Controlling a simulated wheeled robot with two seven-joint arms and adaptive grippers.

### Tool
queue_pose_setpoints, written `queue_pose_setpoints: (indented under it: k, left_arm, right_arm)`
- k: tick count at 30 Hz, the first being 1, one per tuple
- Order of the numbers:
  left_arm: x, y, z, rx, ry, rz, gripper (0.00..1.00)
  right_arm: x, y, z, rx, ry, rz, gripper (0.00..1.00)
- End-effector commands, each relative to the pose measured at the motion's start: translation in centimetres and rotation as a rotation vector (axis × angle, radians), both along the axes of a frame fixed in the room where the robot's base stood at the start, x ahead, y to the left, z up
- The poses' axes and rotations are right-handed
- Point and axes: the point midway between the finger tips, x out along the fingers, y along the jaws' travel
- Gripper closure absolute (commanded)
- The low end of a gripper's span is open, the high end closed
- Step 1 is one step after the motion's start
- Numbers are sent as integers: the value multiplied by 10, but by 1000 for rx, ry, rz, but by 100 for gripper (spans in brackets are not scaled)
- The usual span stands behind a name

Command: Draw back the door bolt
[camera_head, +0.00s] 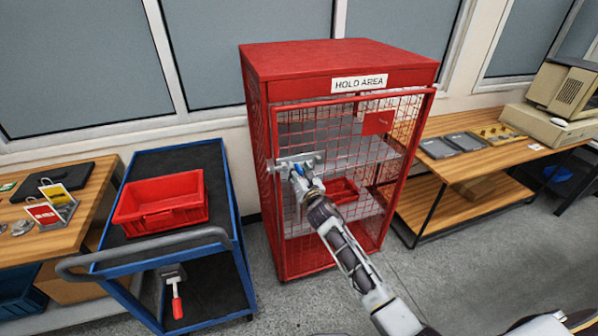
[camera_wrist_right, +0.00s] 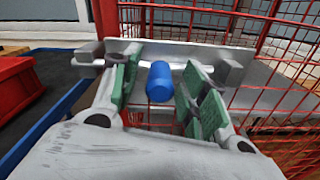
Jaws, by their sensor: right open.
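The red mesh cage (camera_head: 340,60) marked "HOLD AREA" has a red-framed mesh door (camera_head: 350,112) on its front. The door bolt (camera_head: 285,163) is a silver fitting near the door's left edge; in the wrist view its grey plate (camera_wrist_right: 220,56) lies behind a blue knob (camera_wrist_right: 160,82). My right gripper (camera_head: 303,173) is at the bolt, open, with its green-padded fingers on either side of the knob. Gaps show between the knob and both pads. The arm partly hides the bolt in the head view. My left gripper is not in view.
A blue cart (camera_head: 222,158) with a red bin (camera_head: 160,203) stands left of the cage. A red tray (camera_head: 343,190) sits inside the cage. A wooden bench (camera_head: 455,172) stands close on the right. Open grey floor (camera_head: 470,265) lies in front.

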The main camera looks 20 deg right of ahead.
Motion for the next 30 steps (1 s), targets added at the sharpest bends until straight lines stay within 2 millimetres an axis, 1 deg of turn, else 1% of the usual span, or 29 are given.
queue_pose_setpoints:
  k: [8, 11, 18, 19, 26, 30]
  left_arm:
    - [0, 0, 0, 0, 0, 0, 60]
    - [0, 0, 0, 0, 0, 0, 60]
    - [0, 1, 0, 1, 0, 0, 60]
    - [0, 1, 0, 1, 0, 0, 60]
    - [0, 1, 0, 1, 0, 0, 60]
    - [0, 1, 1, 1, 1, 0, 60]
  right_arm:
    - [0, 0, 0, 0, 0, 0, 56]
    - [0, 0, 0, 0, 0, 0, 67]
    - [0, 0, 0, 0, 0, 0, 98]
    - [0, 0, 0, 0, 0, 0, 100]
    - [0, 0, 0, -1, 0, 0, 100]
    - [0, -4, 0, -3, 0, -1, 100]
